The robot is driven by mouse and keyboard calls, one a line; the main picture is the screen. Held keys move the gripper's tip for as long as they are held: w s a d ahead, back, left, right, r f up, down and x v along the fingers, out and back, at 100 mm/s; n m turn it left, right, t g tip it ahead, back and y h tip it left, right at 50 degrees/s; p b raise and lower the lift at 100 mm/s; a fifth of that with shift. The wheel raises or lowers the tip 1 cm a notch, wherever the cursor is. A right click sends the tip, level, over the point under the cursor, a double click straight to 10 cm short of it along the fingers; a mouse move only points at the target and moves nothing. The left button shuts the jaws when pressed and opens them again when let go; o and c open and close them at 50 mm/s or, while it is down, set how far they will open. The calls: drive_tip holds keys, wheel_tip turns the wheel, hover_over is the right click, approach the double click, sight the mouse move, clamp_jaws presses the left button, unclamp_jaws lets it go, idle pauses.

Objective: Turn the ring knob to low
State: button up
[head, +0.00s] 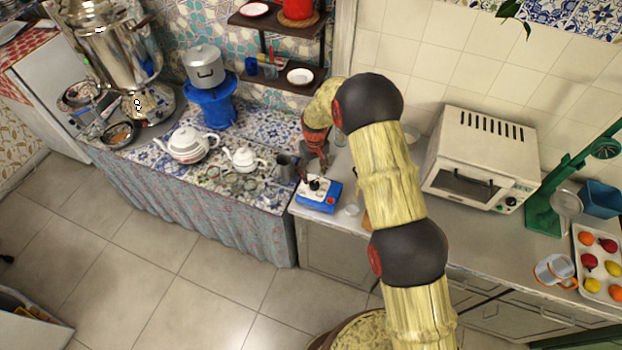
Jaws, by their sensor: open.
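A small blue box with a white top (318,206) stands near the front edge of the counter, left of my arm. A dark round knob (314,184) sits on its top, with a red spot to its right. Which way the knob points is too small to tell. My gripper (313,175) points down right over the knob, with its fingers open. My wrist and the fingers hide part of the box's back, and I cannot tell whether the fingers touch the knob.
White teapots (190,145) stand farther left on the tiled top. A white toaster oven (480,158) stands to the right of my arm.

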sight(314, 184)
wheel_tip(314, 184, down, 7)
drive_tip(key=shift+w+r+p, duration=0.15)
drive_tip(key=shift+r+p, duration=0.05)
drive_tip(key=shift+p, duration=0.3)
drive_tip(key=shift+d, duration=0.1)
drive_tip(key=shift+c, duration=0.7)
drive_tip(key=c, duration=1)
